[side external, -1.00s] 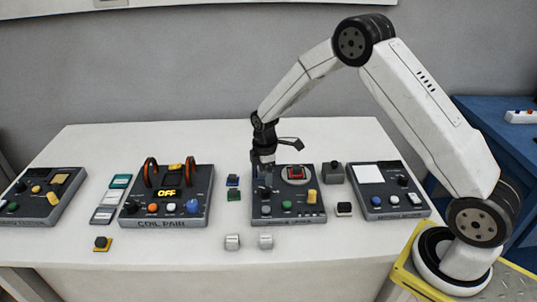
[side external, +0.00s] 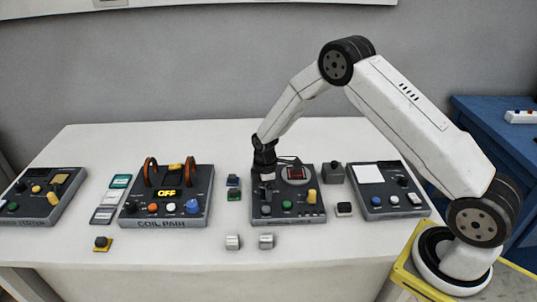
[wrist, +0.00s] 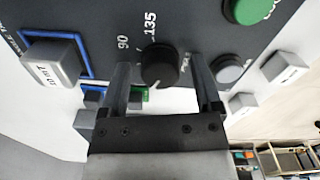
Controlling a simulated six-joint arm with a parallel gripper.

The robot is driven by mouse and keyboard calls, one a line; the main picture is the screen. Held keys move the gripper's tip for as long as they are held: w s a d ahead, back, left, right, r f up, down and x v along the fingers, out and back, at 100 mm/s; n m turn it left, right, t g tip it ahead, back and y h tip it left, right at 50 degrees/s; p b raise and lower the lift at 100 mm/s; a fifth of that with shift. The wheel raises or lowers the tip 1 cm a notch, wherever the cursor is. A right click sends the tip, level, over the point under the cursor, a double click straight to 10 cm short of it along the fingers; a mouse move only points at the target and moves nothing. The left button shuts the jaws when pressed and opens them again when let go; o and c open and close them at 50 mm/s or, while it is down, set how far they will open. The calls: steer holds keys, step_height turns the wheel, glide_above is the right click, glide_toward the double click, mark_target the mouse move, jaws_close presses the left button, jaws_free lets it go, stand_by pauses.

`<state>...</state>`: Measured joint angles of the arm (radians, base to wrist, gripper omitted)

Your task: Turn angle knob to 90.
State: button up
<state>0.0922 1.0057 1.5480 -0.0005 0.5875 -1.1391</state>
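The black round knob (wrist: 158,66) shows in the wrist view on a dark panel (wrist: 190,28), with the printed marks 90 and 135 beside it. Its exact pointer setting is not clear. My gripper (wrist: 163,80) is open. One finger is on each side of the knob, with gaps visible between the fingers and the knob. In the side view my gripper (side external: 266,184) points down over the left part of the middle panel (side external: 310,214). The knob cannot be made out clearly there.
A green button (wrist: 248,9) and a grey button (wrist: 228,69) are near the knob. A light block (wrist: 50,62) sits in a blue outline. The coil pair unit (side external: 150,222), reading OFF, stands left of the middle panel. Two small white blocks (side external: 233,242) (side external: 266,241) lie in front.

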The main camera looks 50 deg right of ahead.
jaws_close()
steer(key=shift+m, duration=0.3)
steer(key=m, duration=1.3)
steer(key=shift+m, duration=2.2)
